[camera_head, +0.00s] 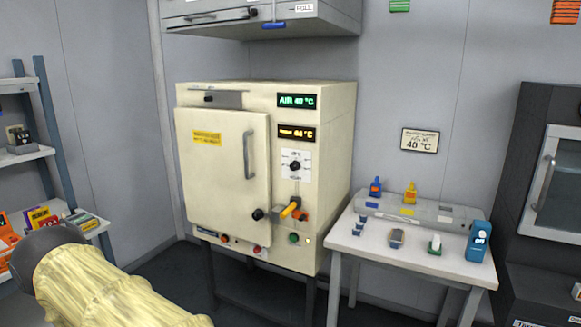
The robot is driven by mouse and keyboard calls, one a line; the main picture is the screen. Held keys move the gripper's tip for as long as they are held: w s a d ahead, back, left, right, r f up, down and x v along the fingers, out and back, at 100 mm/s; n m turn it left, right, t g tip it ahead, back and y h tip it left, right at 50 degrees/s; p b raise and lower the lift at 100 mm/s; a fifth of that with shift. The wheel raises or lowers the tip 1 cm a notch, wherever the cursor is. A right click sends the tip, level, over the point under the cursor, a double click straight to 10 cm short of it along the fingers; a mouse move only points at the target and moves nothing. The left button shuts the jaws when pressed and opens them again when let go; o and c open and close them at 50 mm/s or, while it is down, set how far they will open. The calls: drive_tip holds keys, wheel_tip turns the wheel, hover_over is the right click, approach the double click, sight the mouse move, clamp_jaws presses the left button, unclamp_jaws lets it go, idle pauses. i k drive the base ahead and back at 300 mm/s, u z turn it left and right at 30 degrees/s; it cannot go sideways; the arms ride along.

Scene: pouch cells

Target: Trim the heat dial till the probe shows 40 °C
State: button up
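My gripper is not visible; a yellow-sleeved arm part, apparently mine, shows at lower left, away from the dial.
An orange-yellow handle (291,208) juts from the oven below the dial, beside a black knob (258,214). A white table (385,258) with small tools and a blue device (477,241) stands right. Shelves (38,157) are left. A cabinet (263,22) hangs above.

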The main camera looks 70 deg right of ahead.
sight(295, 165)
drive_tip(key=z, duration=0.65)
drive_tip(key=i, duration=0.85)
drive_tip(key=z, duration=0.75)
